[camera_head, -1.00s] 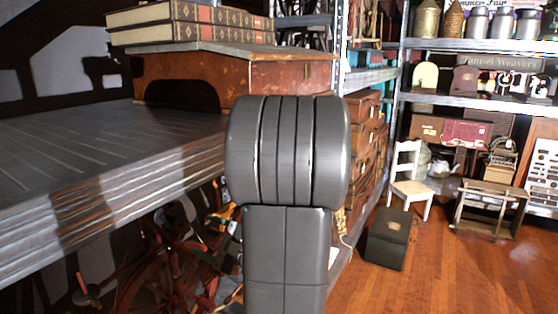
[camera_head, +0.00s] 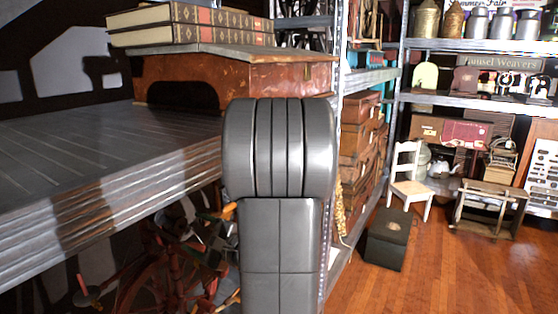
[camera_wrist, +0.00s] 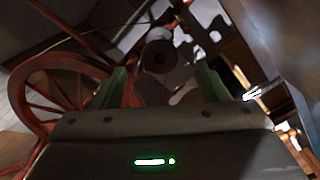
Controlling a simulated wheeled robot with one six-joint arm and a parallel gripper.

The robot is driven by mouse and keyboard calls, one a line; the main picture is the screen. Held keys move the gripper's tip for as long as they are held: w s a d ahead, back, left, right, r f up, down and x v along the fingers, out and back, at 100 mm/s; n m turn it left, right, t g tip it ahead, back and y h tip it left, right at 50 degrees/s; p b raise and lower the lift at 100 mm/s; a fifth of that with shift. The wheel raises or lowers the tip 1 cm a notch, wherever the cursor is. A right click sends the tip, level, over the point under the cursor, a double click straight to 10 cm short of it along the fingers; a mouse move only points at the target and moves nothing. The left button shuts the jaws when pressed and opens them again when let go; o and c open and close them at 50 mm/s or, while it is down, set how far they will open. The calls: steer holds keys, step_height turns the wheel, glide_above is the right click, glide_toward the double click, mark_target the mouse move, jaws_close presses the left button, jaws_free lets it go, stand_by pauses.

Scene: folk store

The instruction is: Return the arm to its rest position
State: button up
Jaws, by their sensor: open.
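My arm stands in the middle of the head view, in front of the shelf's right end, with a dark rounded joint on top of a straight link. My gripper is hidden in the head view. In the wrist view my gripper (camera_wrist: 160,88) shows two green fingers held well apart, with nothing between them. Behind the fingers is dim clutter, with a red spoked wheel (camera_wrist: 62,95) on the left.
A grey shelf (camera_head: 90,160) runs along the left, holding a brown wooden case (camera_head: 270,80) and thick books (camera_head: 190,30). Under it is a red spinning wheel (camera_head: 150,280). A black box (camera_head: 388,240) and white chair (camera_head: 410,180) stand right. Wooden floor (camera_head: 460,275) is clear.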

mark_target(181, 225)
steer(key=x, duration=0.4)
steer(key=shift+w+a+p, duration=0.15)
steer(key=shift+a+p, duration=0.1)
steer(key=shift+p, duration=0.05)
steer(key=shift+d, duration=0.15)
steer(key=p+v, duration=0.2)
steer(key=v, duration=0.4)
steer(key=shift+s+d, duration=0.25)
steer(key=shift+d, duration=0.1)
steer(key=shift+s+d, duration=0.2)
steer(key=shift+d, duration=0.05)
